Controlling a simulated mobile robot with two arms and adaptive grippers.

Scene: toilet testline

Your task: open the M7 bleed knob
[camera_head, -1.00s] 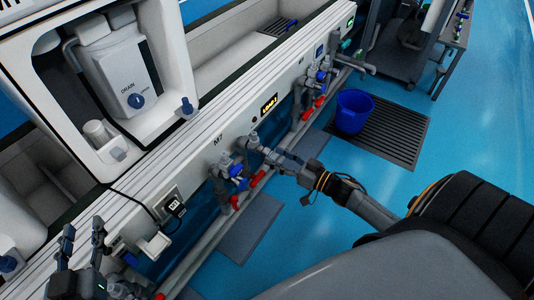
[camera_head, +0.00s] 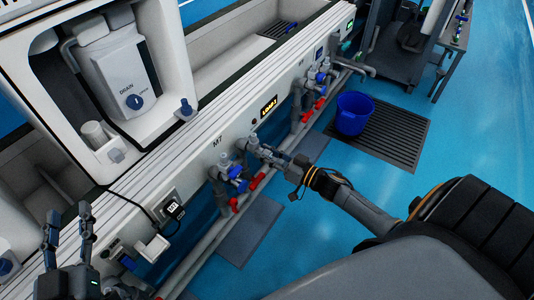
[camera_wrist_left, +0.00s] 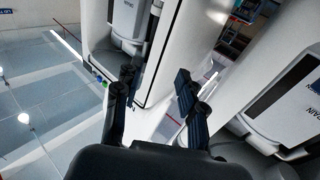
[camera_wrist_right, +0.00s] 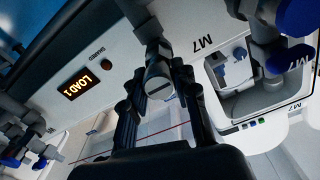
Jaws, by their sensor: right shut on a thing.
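The panel marked M7 (camera_head: 217,142) carries a cluster of grey pipe fittings with blue handles (camera_head: 235,171). A grey stub with a slotted round end (camera_wrist_right: 158,82), which I take for the M7 bleed knob, sticks out beside the M7 marking in the right wrist view. My right gripper (camera_head: 268,153) is at this cluster, its fingers shut around the stub, also seen in the right wrist view (camera_wrist_right: 157,98). In the head view the fingers partly hide it. My left gripper (camera_head: 68,232) is open and empty at the lower left; its fingers stand apart in the left wrist view (camera_wrist_left: 158,95).
A lit LOAD 1 display (camera_head: 269,106) is above the right gripper. Red handles (camera_head: 257,181) sit below the fittings. A similar valve cluster (camera_head: 312,82) stands farther along. A blue bucket (camera_head: 354,111) stands on a dark floor grate (camera_head: 398,135). Blue floor lies open at right.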

